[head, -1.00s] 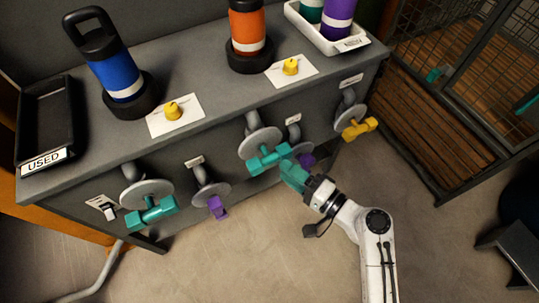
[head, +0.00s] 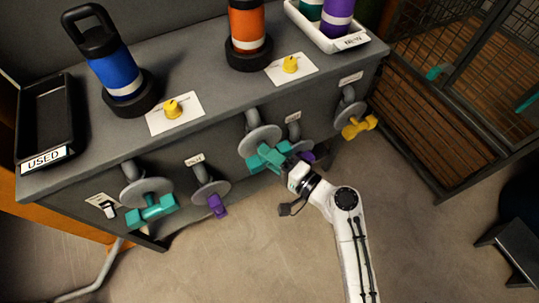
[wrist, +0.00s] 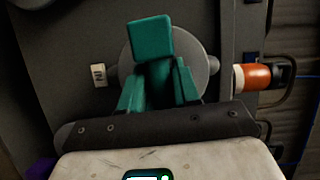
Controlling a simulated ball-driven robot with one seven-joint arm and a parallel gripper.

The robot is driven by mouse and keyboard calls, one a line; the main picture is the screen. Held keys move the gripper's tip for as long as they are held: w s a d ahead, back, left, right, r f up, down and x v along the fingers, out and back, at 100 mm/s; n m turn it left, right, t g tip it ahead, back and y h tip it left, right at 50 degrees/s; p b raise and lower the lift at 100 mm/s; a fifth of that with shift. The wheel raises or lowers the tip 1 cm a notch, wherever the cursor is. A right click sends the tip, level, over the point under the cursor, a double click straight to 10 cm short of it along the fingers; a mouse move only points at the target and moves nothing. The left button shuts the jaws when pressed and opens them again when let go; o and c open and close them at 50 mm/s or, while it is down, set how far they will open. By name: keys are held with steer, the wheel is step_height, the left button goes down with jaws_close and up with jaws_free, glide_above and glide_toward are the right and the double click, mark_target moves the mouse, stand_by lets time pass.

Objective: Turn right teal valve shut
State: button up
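The right teal valve has a teal bar handle (head: 268,156) in front of a round grey flange (head: 258,139) on the cabinet front. In the wrist view the handle (wrist: 150,42) stands up ahead of the grey disc (wrist: 200,62). My gripper (head: 283,163) is at the handle's right part in the head view. In the wrist view my gripper's teal fingers (wrist: 157,92) stand on either side of the handle's lower part. Fingers and handle share a colour, so I cannot tell whether they press on it. The left teal valve (head: 152,210) is farther left.
Purple valves (head: 217,205) (head: 307,157) and a yellow valve (head: 359,127) project from the same front, one purple close behind my gripper. Bottles and a tray marked USED (head: 44,158) stand on top. A wire cage (head: 480,80) is at right. The floor in front is clear.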

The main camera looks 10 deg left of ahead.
jaws_close()
steer(key=shift+f+m+b, duration=0.15)
steer(key=shift+m+b, duration=0.25)
steer(key=shift+b, duration=0.1)
steer(key=shift+o, duration=1.9)
jaws_free()
steer(key=v, duration=1.1)
steer(key=shift+a, duration=0.1)
